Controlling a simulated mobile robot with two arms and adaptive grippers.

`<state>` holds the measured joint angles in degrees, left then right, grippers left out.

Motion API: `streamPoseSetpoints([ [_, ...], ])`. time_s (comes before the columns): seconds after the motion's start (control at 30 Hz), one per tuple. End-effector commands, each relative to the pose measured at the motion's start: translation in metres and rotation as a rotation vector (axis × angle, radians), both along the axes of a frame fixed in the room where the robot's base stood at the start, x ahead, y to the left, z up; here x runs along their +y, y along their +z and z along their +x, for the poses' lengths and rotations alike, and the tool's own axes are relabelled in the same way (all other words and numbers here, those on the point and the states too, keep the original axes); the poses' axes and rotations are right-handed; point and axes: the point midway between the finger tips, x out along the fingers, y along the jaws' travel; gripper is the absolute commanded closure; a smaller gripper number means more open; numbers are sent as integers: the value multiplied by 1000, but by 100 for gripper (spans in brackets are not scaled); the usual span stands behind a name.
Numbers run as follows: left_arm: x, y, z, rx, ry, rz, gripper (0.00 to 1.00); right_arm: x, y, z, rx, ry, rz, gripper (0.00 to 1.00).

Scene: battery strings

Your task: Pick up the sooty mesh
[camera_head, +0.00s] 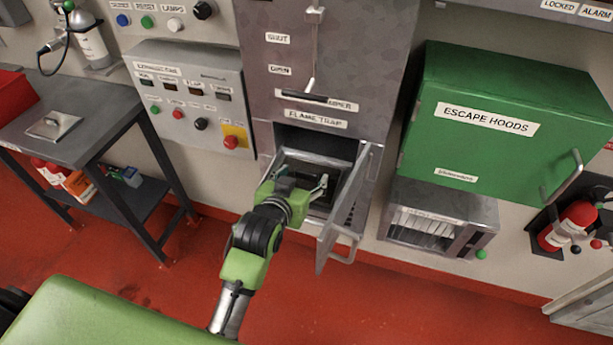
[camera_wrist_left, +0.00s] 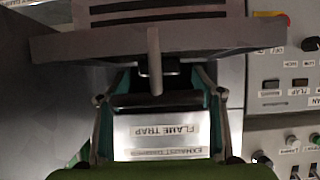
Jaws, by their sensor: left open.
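The flame trap housing (camera_head: 315,135) stands open at the middle of the head view, its door (camera_head: 345,205) swung out to the right. A light-rimmed metal frame shows in the opening, with a dark inside; I cannot clearly pick out the sooty mesh there. My left gripper (camera_head: 318,187) is open in front of the opening. In the left wrist view its two fingers (camera_wrist_left: 158,105) stand apart on either side of a dark strip above the upside-down FLAME TRAP label (camera_wrist_left: 160,133). A grey bar with a narrow upright tab (camera_wrist_left: 155,65) crosses ahead; whether it touches the fingers is unclear. My right gripper is not seen.
A grey bench (camera_head: 75,145) stands at the left, a metal plate with a handle (camera_head: 55,124) on it. A control panel (camera_head: 190,95) is left of the housing. The green escape hoods cabinet (camera_head: 500,155) and a metal box (camera_head: 440,215) are to the right. The red floor in front is clear.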

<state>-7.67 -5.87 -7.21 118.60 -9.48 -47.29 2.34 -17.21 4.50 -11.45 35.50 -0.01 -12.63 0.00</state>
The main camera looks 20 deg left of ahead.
Motion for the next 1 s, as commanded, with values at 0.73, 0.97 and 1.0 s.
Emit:
streamPoseSetpoints([
  [0.73,-1,-7,17,-4,-1,-1,93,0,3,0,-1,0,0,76],
  [0.97,-1,-6,16,-4,-1,-1,93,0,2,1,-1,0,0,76],
  [1.0,-1,-5,16,-5,-1,-1,93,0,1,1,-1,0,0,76],
])
